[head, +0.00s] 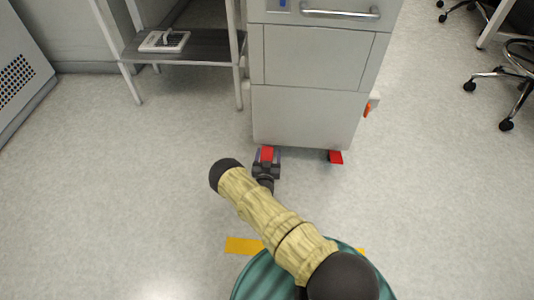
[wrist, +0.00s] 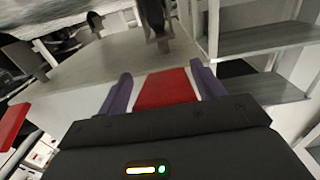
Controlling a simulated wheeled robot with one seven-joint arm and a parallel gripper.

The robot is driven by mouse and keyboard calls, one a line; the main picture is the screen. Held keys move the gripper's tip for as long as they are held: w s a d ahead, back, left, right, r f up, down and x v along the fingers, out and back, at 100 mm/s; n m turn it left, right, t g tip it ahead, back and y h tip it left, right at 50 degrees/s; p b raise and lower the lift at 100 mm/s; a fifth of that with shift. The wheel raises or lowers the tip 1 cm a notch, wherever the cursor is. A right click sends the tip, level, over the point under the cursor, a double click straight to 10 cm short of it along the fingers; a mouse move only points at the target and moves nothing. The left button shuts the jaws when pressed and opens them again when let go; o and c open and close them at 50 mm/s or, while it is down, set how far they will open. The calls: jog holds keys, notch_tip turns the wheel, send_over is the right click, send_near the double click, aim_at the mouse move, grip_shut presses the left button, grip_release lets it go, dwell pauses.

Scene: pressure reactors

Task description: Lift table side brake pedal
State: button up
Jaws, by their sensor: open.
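Two red brake pedals stick out low at the foot of a pale grey cabinet (head: 308,118). The left pedal (head: 267,152) lies between the spread fingers of my gripper (head: 267,156). In the wrist view, this red pedal (wrist: 166,89) shows between the two purple fingers of my gripper (wrist: 160,84), with a narrow gap visible at the sides. Whether the fingers touch it or it rests over the palm, I cannot tell. The right pedal (head: 336,157) is clear of my gripper; a red piece (wrist: 12,125) at the wrist view's left edge looks like it. The gripper is open.
A side table with a dark shelf (head: 200,47) stands left of the cabinet. An orange part (head: 367,110) juts from the cabinet's right side. Wheeled chair legs (head: 500,85) are at the far right. Yellow floor tape (head: 243,245) lies near my base.

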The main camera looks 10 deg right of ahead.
jog(key=shift+w+a, duration=0.15)
jog(key=shift+a, duration=0.05)
jog(key=shift+s+d, duration=0.15)
jog(key=shift+s, duration=0.05)
jog(key=shift+c, duration=0.9)
jog(key=shift+s+a, duration=0.1)
jog(key=shift+a, duration=0.3)
jog(key=c, duration=0.7)
jog(key=shift+a, duration=0.1)
jog(key=c, duration=0.4)
jog(key=shift+c, duration=0.6)
